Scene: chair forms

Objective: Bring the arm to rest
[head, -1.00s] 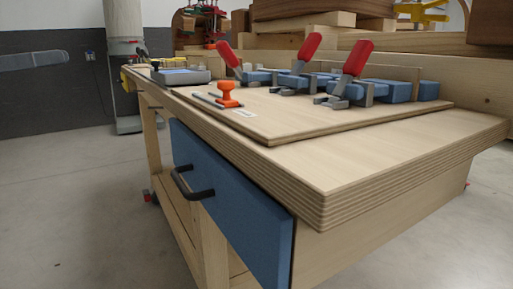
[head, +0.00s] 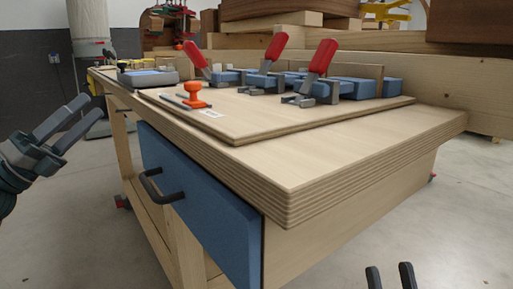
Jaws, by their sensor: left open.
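My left gripper (head: 92,105) is at the left edge of the head view, its two grey fingers apart with nothing between them. It is in front of the bench's left side, apart from the blue drawer front (head: 195,205). My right gripper (head: 389,266) shows only as two dark fingertips at the bottom edge, spread apart with nothing seen between them. It is on the near right side of the bench. The rest of the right arm is out of view.
The wooden workbench (head: 350,160) fills the middle. On it lie a board with red-handled clamps (head: 322,58) on blue blocks, an orange-handled stamp (head: 194,95) and a grey-blue pad (head: 148,77). The drawer's black handle (head: 160,186) sticks out. Floor at right is clear.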

